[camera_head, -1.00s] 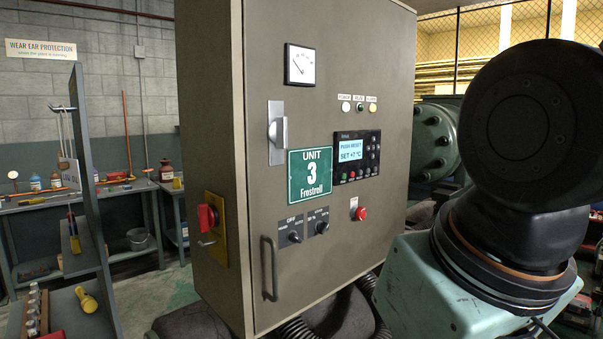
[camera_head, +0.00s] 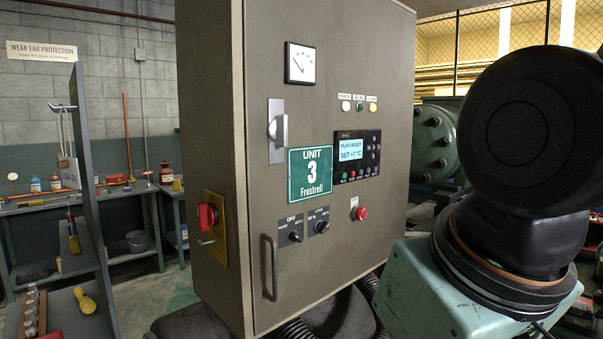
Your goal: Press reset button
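The grey control cabinet (camera_head: 225,120) stands upright in the middle, its door shut. A black controller panel (camera_head: 374,140) on the door has a lit screen (camera_head: 351,149) that reads "PUSH RESET" and "SET +7 °C". A row of small buttons (camera_head: 352,175) runs along its lower edge, with a green and a red one at the left. Their labels are too small to read, so I cannot tell which is reset. A larger red push button (camera_head: 361,213) sits lower right on the door. My gripper is out of view; only dark arm joints show at the right, apart from the door.
The door also has a green "UNIT 3" sign (camera_head: 310,174), two rotary knobs (camera_head: 296,237), a handle (camera_head: 269,268) and a gauge (camera_head: 300,63). A red switch (camera_head: 208,216) is on the cabinet's left side. A workbench (camera_head: 90,203) stands at the far left.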

